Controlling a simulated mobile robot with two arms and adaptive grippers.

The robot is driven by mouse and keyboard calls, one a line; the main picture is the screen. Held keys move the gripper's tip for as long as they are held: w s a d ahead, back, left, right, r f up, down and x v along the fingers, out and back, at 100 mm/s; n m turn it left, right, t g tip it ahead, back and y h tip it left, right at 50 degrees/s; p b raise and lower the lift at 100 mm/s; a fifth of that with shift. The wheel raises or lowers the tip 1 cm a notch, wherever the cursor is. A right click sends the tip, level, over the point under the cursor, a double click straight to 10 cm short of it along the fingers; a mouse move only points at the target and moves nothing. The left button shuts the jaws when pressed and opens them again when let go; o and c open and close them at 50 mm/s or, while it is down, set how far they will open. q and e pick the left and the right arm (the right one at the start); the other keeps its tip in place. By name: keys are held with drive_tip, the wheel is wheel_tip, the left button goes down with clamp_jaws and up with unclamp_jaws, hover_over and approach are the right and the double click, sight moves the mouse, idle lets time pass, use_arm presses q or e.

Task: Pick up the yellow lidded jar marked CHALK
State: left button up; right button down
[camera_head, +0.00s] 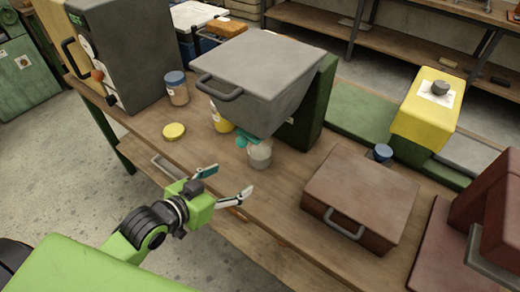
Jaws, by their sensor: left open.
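A yellow jar (222,124) stands on the wooden bench (150,136), mostly hidden behind the grey box with a handle (265,75). Part of a pale label shows on it, but I cannot read CHALK, and its top is hidden. My left gripper (232,182) is open and empty over the bench's front edge, nearer to me than the jar and apart from it. My right gripper is out of view.
A grey jar with a teal top (259,153) stands in front of the grey box. A round yellow lid or tin (174,131) lies left of the yellow jar. A blue-lidded jar (177,90) stands behind. A brown box (362,193) is at right.

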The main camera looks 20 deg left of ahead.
sight(251, 150)
use_arm(q)
drive_tip(key=shift+t+h, duration=0.6)
drive_tip(key=shift+t, duration=0.3)
drive_tip(key=w, duration=0.3)
drive_tip(key=w+d+r, duration=0.1)
drive_tip(key=w, duration=0.2)
drive_tip(key=w+d, duration=0.1)
drive_tip(key=w, duration=0.2)
drive_tip(key=shift+w+d+r+p, duration=0.1)
drive_tip(key=shift+w+r+p, duration=0.15)
drive_tip(key=shift+w+p, duration=0.15)
drive_tip(key=shift+f+p+x, duration=0.15)
drive_tip(key=shift+f+x, duration=0.05)
drive_tip(key=shift+x, duration=1.2)
drive_tip(key=shift+f+p+x, duration=0.15)
drive_tip(key=shift+f+x, duration=0.05)
drive_tip(key=shift+x, duration=1.2)
drive_tip(key=shift+s+d+r, duration=0.1)
drive_tip(key=shift+s, duration=0.05)
drive_tip(key=c, duration=1.4)
